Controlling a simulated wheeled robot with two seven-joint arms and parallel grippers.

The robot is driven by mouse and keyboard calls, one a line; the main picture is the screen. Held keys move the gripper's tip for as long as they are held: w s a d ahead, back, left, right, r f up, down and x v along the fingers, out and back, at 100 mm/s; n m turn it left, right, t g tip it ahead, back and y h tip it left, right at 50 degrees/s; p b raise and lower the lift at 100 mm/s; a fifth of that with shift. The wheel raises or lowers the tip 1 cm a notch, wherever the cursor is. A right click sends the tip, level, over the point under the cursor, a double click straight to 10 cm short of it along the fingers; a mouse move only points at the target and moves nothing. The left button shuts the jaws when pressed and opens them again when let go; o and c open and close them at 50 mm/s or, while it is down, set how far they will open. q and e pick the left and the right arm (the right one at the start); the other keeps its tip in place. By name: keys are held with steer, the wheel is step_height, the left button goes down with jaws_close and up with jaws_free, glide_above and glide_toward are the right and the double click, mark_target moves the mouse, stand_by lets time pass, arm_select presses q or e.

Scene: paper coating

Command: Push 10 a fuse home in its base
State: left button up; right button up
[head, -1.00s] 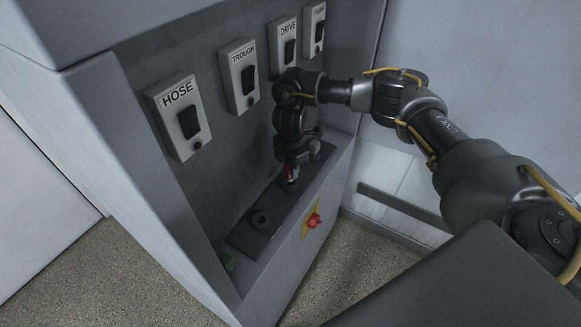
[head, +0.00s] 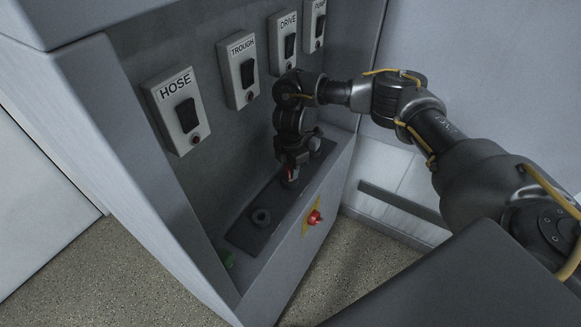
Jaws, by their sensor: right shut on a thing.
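My right gripper (head: 291,178) points down over the dark fuse strip (head: 245,238) on the ledge of the grey cabinet. It is shut on a fuse, of which only a small reddish part (head: 291,173) shows between the fingers. The fuse's base under the gripper is hidden, so I cannot tell how deep the fuse sits. A round dark base (head: 261,216) stands uncovered on the strip, left of the gripper. Another dark part (head: 316,146) shows behind the gripper. My left gripper is not in view.
Switch boxes marked HOSE (head: 178,108), TROUGH (head: 239,70), DRIVE (head: 284,43) and a partly cut-off one (head: 314,25) line the back panel. A red knob on a yellow plate (head: 314,217) sits on the front face.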

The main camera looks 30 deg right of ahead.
steer(key=shift+f+b, duration=0.35)
steer(key=shift+f, duration=0.3)
steer(key=o, duration=1.1)
steer(key=shift+c, duration=0.2)
steer(key=shift+r, duration=0.15)
step_height(320, 180, up, 11)
steer(key=shift+f, duration=0.2)
